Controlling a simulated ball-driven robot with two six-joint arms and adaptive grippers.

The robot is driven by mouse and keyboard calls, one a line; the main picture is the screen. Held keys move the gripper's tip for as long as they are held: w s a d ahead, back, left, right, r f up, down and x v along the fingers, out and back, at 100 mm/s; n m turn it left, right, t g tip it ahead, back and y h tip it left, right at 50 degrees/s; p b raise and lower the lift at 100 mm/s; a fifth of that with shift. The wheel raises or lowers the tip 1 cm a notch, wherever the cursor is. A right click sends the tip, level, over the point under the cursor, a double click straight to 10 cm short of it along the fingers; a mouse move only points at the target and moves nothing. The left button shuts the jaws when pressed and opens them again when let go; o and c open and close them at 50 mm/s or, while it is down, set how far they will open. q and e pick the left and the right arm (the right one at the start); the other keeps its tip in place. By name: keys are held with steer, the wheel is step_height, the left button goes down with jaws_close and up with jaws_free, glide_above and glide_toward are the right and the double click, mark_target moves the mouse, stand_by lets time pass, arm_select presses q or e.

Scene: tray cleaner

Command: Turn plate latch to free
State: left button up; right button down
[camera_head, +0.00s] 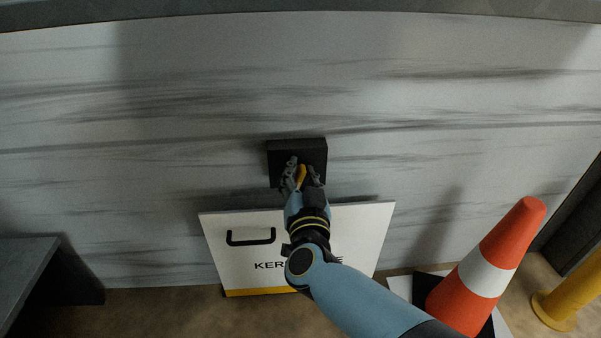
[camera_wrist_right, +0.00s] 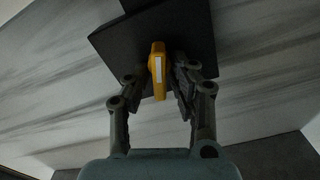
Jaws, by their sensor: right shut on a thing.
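The plate latch is a yellow lever (camera_head: 301,174) on a dark square block (camera_head: 297,147) fixed to the streaked grey wall. In the right wrist view the yellow lever (camera_wrist_right: 157,70), with a pale stripe on its face, stands out from the dark block (camera_wrist_right: 112,42). My right gripper (camera_head: 301,180) is at the block, its fingers on either side of the lever and shut on it. The fingers (camera_wrist_right: 158,88) also show in the right wrist view. My left gripper is not in view.
An orange and white cone (camera_head: 487,268) and a yellow post (camera_head: 563,304) stand at right. A dark bench (camera_head: 30,258) is at left.

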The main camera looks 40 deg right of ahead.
steer(key=m, duration=0.3)
steer(key=shift+d+p, duration=0.1)
steer(key=shift+p, duration=0.2)
steer(key=m, duration=0.4)
steer(key=shift+s+d+f+m, duration=0.2)
steer(key=shift+f+m, duration=0.1)
steer(key=shift+m, duration=0.1)
arm_select(q)
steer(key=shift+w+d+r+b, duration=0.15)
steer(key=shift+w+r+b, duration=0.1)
steer(key=shift+b, duration=0.4)
arm_select(e)
steer(key=shift+f+m, duration=0.15)
steer(key=shift+m, duration=1.5)
steer(key=shift+f+m, duration=0.15)
steer(key=shift+m, duration=1.5)
steer(key=c, duration=1.4)
jaws_free()
steer(key=shift+o, duration=0.2)
steer(key=shift+r, duration=0.1)
